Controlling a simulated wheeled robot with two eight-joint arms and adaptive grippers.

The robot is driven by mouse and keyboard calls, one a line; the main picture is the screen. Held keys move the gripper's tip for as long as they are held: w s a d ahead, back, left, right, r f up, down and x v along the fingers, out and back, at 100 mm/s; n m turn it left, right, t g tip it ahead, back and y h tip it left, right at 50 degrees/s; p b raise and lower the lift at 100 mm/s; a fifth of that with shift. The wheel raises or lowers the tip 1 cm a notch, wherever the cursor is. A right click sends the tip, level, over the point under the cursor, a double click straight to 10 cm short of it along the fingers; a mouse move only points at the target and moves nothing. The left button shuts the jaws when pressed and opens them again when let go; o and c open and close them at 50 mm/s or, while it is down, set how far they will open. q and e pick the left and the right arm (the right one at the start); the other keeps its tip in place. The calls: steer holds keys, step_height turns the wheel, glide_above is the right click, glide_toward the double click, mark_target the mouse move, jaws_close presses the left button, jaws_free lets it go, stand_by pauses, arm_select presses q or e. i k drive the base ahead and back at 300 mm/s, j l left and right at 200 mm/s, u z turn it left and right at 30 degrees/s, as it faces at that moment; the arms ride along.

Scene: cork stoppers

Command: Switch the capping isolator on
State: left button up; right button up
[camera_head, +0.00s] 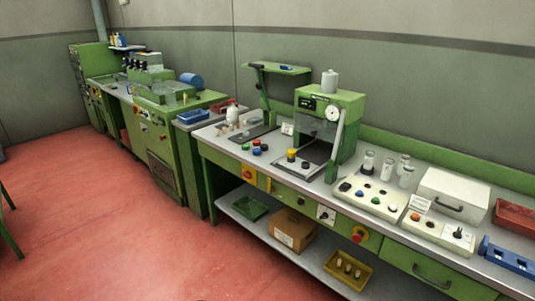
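No gripper of mine shows in the head view. A green machine with a round gauge and a lever (331,115) stands on the long bench (450,259). On the bench's front edge are a white plate with a dark rotary knob (326,214), a red knob on yellow (360,234) and a yellow-and-red switch (249,173). Another white panel with a black knob (458,233) lies on the bench top. Labels are too small to read, so I cannot tell which one is the capping isolator, nor its position.
A button panel (371,194), glass jars (404,172), a white case (453,194) and a blue rack (507,257) crowd the bench's right half. A cardboard box (294,230) and a yellow tray (347,269) sit on the lower shelf. The red floor (120,235) in front is clear.

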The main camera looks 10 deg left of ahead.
mark_target(247, 175)
steer(key=i+j+u, duration=0.25)
steer(key=i+j, duration=0.6)
steer(key=j, duration=0.3)
steer(key=i+j+u, duration=0.25)
steer(key=i+j, duration=0.7)
